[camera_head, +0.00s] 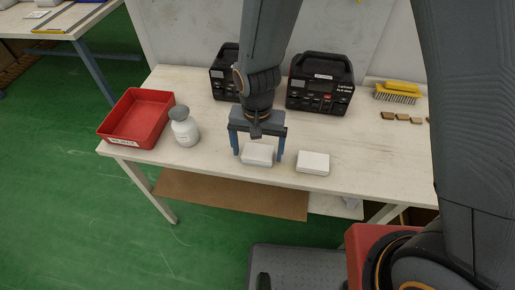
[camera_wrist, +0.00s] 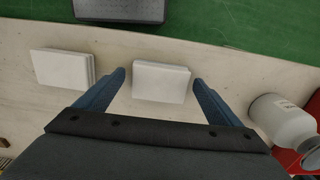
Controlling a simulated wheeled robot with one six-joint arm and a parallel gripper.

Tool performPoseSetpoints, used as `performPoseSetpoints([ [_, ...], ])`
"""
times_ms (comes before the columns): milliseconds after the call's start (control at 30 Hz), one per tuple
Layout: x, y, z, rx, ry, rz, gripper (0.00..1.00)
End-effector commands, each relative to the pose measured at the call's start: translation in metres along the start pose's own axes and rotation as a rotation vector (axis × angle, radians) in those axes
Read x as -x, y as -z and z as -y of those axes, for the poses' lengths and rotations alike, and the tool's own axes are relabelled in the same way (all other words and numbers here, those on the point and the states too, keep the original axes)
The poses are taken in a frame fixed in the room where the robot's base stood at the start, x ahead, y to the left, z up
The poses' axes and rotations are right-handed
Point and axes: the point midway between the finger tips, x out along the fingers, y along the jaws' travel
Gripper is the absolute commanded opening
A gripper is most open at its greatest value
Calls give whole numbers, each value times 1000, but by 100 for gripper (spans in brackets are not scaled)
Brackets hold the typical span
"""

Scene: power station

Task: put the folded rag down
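A white folded rag (camera_head: 258,154) lies on the workbench top near its front edge. It also shows in the wrist view (camera_wrist: 161,82), between my blue fingers. My gripper (camera_head: 259,158) is over this rag with a finger on each side. In the wrist view, gaps show between the fingers (camera_wrist: 160,76) and the rag, so the gripper is open. A second white folded rag (camera_head: 313,162) lies to the right on the bench, apart from the gripper. It shows at the left in the wrist view (camera_wrist: 62,68).
A red bin (camera_head: 139,118) and a white bottle with a grey cap (camera_head: 185,130) stand left on the workbench (camera_head: 215,163). Two black devices (camera_head: 320,84) stand behind. Bench is clear between bottle and gripper.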

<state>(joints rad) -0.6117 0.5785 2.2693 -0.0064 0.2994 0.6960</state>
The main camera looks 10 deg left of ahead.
Motion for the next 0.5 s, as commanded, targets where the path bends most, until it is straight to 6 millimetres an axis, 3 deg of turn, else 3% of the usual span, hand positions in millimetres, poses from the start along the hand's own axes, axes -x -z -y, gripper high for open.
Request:
performPoseSetpoints([
  [267,5,0,0,0,1,-1,88],
  [500,35,1,1,0,3,-4,88],
])
